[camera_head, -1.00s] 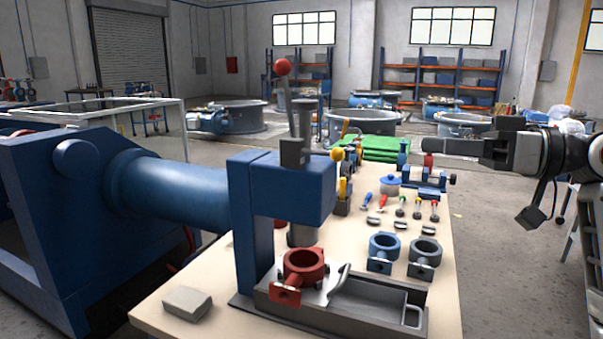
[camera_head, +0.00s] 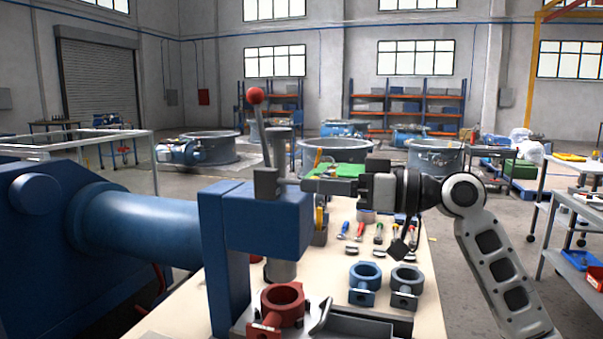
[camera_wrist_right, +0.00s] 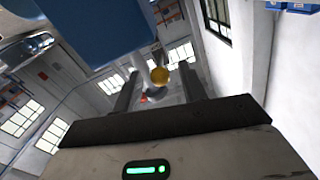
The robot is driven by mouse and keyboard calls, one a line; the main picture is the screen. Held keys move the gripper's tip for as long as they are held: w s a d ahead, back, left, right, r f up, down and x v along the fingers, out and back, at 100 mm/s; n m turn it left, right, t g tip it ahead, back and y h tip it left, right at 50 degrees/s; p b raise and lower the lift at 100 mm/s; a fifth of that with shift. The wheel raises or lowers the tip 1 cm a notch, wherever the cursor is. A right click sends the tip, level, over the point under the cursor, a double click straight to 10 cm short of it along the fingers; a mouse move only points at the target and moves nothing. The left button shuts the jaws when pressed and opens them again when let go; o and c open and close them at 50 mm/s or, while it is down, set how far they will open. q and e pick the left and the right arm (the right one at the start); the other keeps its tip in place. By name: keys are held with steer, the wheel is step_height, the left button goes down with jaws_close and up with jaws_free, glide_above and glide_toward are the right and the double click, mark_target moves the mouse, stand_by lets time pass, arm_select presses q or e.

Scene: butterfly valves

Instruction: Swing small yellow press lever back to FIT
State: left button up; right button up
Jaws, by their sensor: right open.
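The blue press (camera_head: 262,218) stands on the bench, with a long grey lever that ends in a red knob (camera_head: 255,95). The small lever's yellow ball knob (camera_wrist_right: 160,76) shows in the right wrist view, between my two finger tips and beside the blue press body. In the head view that knob is hidden behind my right gripper (camera_head: 292,185), which reaches in from the right to the press's upper right side. The right gripper is open; I cannot tell whether a finger touches the knob. No FIT mark is readable. My left gripper is not in view.
A large blue cylinder (camera_head: 140,222) is at left.

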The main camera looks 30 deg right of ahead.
steer(key=shift+p+x, duration=0.3)
steer(key=shift+x, duration=1.55)
jaws_close()
